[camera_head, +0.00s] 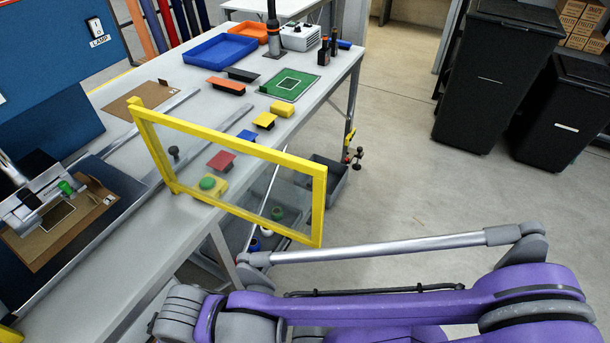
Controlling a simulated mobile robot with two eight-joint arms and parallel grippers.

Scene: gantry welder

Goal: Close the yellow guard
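The yellow guard (318,207) is a yellow rectangular frame around a clear panel. It stands upright near the middle of the view, swung out from the bench, with its far end over the floor beyond the bench edge. Its left end meets the bench beside the rails. A green button on a yellow base (208,185) and a red block show behind or through the panel. The gantry welder (38,205), grey with a green knob, is at the left over a brown plate. A purple arm of mine crosses the bottom right; neither gripper can be seen.
The grey bench (150,240) carries a blue tray (220,50), a green board (290,85) and several small coloured blocks. Black bins (490,75) stand at the right. The floor between is clear.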

